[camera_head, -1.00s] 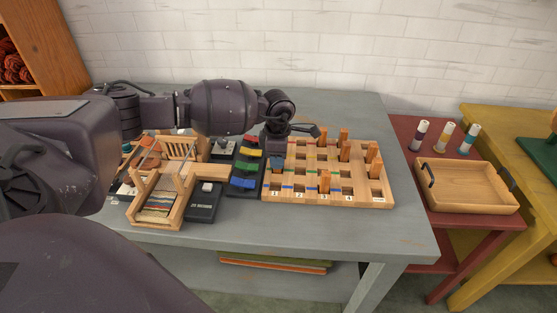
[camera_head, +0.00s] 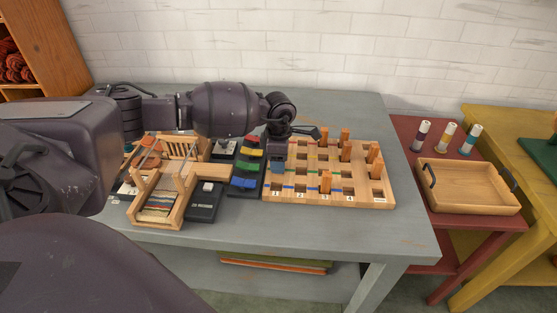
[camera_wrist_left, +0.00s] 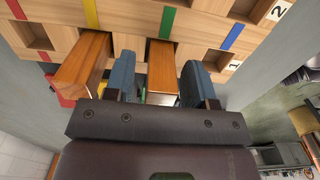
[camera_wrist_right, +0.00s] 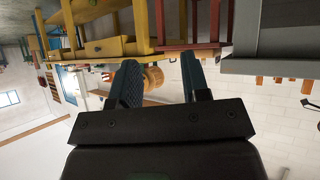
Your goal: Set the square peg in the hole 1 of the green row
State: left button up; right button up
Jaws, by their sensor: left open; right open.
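The wooden peg board (camera_head: 340,203) has coloured stripes marking its rows and numbers along its front. My left gripper (camera_head: 278,170) is over the board's left column. In the left wrist view (camera_wrist_left: 160,88) its blue fingers are open on either side of a square orange-brown peg (camera_wrist_left: 161,68), which stands at the board by the green stripe (camera_wrist_left: 167,20). I cannot tell how deep it sits or whether a finger touches it. Another peg (camera_wrist_left: 84,66) stands beside the fingers, by the yellow stripe. My right gripper (camera_wrist_right: 162,85) is open and empty, away from the board.
A wooden tray (camera_head: 468,186) and three spools are on the red table. The grey table's front is clear.

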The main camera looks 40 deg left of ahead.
pick_arm(q)
notch_tip(320, 180, up, 12)
jog(key=p, duration=0.1)
jog(key=shift+r, duration=0.15)
dwell(0.6)
